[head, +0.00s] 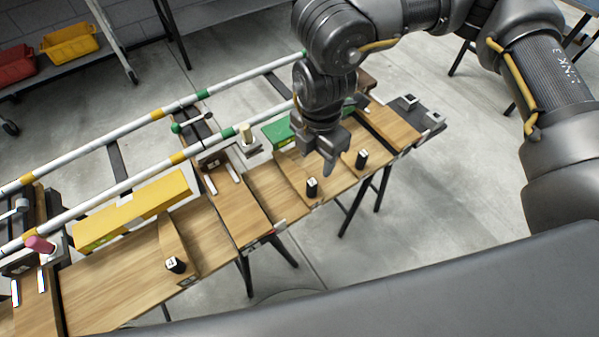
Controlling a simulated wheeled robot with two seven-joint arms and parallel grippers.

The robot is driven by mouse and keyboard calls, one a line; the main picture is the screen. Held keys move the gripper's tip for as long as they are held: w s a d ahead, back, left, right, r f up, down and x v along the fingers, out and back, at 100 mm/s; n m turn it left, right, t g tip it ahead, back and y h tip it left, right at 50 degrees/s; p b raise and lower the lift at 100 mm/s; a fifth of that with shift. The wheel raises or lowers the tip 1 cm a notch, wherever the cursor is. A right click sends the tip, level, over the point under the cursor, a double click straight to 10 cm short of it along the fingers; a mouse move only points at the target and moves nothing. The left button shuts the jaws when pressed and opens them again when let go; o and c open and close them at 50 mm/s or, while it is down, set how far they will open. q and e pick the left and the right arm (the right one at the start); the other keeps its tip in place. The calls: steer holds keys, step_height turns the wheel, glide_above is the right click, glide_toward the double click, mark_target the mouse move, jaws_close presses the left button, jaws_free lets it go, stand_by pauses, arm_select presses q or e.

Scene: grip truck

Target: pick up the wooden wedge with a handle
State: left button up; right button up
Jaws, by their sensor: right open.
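Several wooden wedges with short black handles lie on the wooden table boards. One wedge (172,238) is at the left, its handle (176,265) toward the near edge. Two more black handles stand near my right gripper: one (312,187) just left of and below it, the other (361,158) just right of it. The wooden parts belonging to these two are partly hidden by my gripper and blend with the boards. My right gripper (332,162) points down over the boards between these handles, open, with nothing seen in it. My left gripper is out of view.
Long striped rails (150,127) run along the far side of the table. A yellow block (133,208) and a green block (279,132) stand beside them. A dark clamp-like fixture (213,160) sits between. Yellow (70,43) and red bins are on a shelf at the back left.

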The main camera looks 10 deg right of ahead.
mark_target(313, 181)
steer(key=f, duration=0.4)
steer(key=shift+s+a+f, duration=0.1)
steer(key=shift+a+f, duration=0.25)
steer(key=shift+a, duration=0.05)
steer(key=shift+d+f, duration=0.2)
steer(key=shift+f, duration=2.75)
jaws_close()
